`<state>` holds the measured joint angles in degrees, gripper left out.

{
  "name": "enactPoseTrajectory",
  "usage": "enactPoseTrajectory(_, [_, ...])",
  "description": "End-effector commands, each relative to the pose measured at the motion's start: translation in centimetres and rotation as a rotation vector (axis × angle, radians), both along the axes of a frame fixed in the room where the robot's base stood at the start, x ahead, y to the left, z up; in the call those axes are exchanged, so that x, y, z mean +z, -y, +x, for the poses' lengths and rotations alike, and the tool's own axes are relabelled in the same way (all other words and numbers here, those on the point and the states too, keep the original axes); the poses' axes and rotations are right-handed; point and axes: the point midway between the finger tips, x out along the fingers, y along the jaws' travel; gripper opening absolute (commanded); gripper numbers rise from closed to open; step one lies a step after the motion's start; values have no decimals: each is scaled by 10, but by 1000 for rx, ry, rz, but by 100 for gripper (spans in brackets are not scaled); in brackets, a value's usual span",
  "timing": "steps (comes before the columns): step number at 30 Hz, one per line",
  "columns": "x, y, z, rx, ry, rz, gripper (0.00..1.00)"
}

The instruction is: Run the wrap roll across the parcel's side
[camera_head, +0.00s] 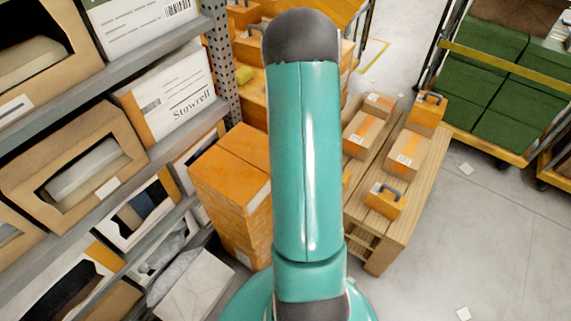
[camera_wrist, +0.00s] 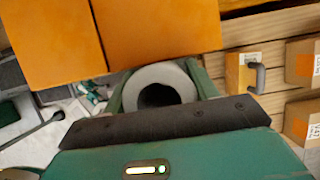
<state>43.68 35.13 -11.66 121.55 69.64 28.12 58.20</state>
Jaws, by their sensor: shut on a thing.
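The wrap roll (camera_wrist: 160,73) is a pale grey cylinder with a dark hollow core, seen end-on in the wrist view. My gripper (camera_wrist: 158,86) is shut on it, with a green finger on either side. A large orange-brown parcel (camera_wrist: 165,28) fills the top of the wrist view, just beyond the roll. Whether the roll touches it I cannot tell. In the head view what looks like the same parcel (camera_head: 228,185) stands left of my arm, its right part hidden behind the arm. My gripper and the roll are hidden in the head view.
A wooden pallet table (camera_head: 408,205) right of my arm holds small cartons (camera_head: 362,135) and orange cases with handles (camera_head: 385,200). Racks with boxes (camera_head: 170,90) line the left. A cart of green crates (camera_head: 490,100) stands at back right. The right floor is mostly clear.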

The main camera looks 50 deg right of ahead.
Motion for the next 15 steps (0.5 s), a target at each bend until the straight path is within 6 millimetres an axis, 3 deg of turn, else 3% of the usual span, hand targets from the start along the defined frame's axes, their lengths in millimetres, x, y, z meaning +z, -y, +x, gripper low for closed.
enactPoseTrajectory(15, [1, 27, 7, 2, 3, -2, 30])
